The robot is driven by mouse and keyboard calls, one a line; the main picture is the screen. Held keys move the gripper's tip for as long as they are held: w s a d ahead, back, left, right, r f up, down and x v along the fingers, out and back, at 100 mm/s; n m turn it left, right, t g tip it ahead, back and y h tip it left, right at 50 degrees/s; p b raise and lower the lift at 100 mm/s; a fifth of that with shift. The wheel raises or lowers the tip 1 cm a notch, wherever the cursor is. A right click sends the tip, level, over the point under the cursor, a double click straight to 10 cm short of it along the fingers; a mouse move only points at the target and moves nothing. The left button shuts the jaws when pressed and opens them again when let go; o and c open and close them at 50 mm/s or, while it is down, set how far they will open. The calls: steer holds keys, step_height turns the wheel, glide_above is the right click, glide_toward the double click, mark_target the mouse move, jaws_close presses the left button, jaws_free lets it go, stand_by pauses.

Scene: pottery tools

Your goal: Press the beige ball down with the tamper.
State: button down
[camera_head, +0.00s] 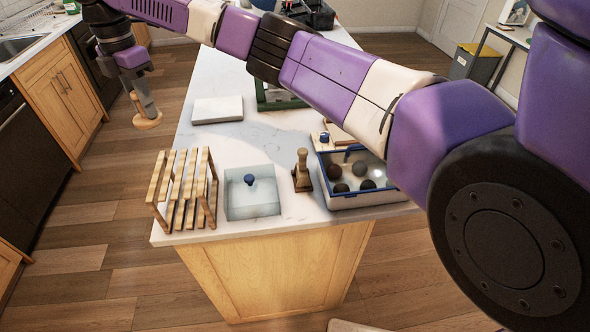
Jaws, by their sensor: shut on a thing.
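My gripper (148,100) is at the upper left, past the left edge of the counter in the picture, with floor behind it. It is shut on a tool with a flat, round, tan wooden base (148,121), which looks like the tamper. The base hangs below the fingers, and the handle is mostly hidden by them. I cannot make out a beige ball. The balls visible in a white bin with a blue rim (352,201) are dark, and my arm covers part of the counter behind the bin.
On the counter (270,143) stand a wooden slatted rack (181,187), a clear box with a blue knob (252,197), a brown wooden tool (302,171) and a pale slab (217,110). A green-edged tray (272,97) is partly behind my arm. The counter's middle left is clear.

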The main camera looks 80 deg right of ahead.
steer(key=s+d+f+n, duration=0.2)
steer(key=s+f, duration=0.2)
steer(key=s, duration=0.5)
steer(key=s+d+f+n+p, duration=0.1)
steer(key=s+d+f+n, duration=0.1)
steer(key=s+f, duration=0.3)
steer(key=s+d+f+n, duration=0.1)
steer(key=s+f, duration=0.3)
steer(key=s, duration=0.9)
steer(key=shift+d+f+n, duration=0.2)
steer(key=shift+d+n, duration=0.2)
steer(key=shift+n, duration=0.1)
steer(key=s+a+f, duration=0.2)
steer(key=s+f, duration=0.2)
steer(key=s, duration=0.5)
steer(key=shift+n, duration=0.4)
steer(key=shift+s+d+f+b, duration=0.1)
steer(key=shift+d+f+b, duration=0.05)
steer(key=shift+f+b, duration=2.5)
steer(key=shift+f, duration=0.65)
steer(key=c, duration=1.1)
jaws_free()
steer(key=shift+r, duration=3.95)
